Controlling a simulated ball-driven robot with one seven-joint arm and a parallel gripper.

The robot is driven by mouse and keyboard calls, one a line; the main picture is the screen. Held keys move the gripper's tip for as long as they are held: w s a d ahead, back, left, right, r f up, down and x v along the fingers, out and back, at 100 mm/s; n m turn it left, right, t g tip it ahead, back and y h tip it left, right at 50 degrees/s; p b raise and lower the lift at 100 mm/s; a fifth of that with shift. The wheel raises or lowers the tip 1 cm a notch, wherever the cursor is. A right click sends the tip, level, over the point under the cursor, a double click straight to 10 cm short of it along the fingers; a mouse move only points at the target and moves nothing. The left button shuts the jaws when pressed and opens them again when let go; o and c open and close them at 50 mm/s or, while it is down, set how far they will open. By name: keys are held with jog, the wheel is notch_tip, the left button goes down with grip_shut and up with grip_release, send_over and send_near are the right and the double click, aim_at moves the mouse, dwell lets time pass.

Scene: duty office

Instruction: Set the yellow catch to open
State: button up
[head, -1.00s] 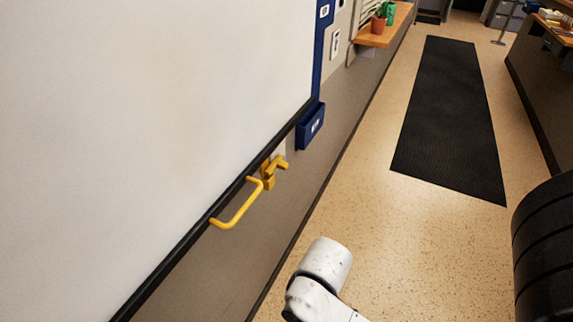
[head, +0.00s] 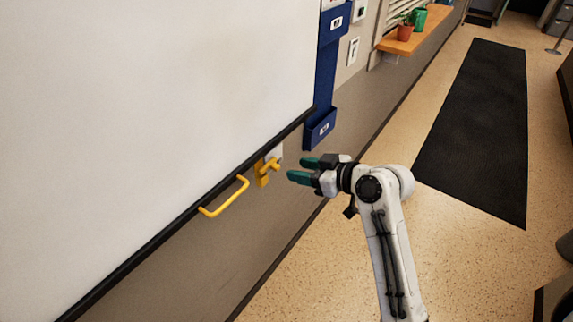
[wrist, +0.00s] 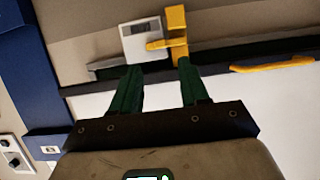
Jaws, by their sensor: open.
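The yellow catch (head: 265,171) sits at the lower edge of the large white panel, just right of a yellow pull handle (head: 226,196). In the wrist view the catch (wrist: 176,36) is a yellow block with a short lever pointing left across a light grey plate (wrist: 141,40). My gripper (head: 296,170) is open and empty, its green fingers pointing left at the catch with a gap between. In the wrist view the fingertips (wrist: 158,66) spread just below the catch. I cannot tell which setting the lever marks.
The white panel (head: 140,90) with its black lower edge fills the left. A blue holder (head: 320,128) hangs on the wall right of the catch. A wooden shelf (head: 425,32) with pots juts out farther back.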

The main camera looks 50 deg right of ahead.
aim_at(278, 166)
jog(key=x, duration=0.6)
jog(key=shift+w+f+p, duration=0.15)
jog(key=shift+p, duration=0.25)
jog(key=shift+a, duration=0.1)
grip_shut()
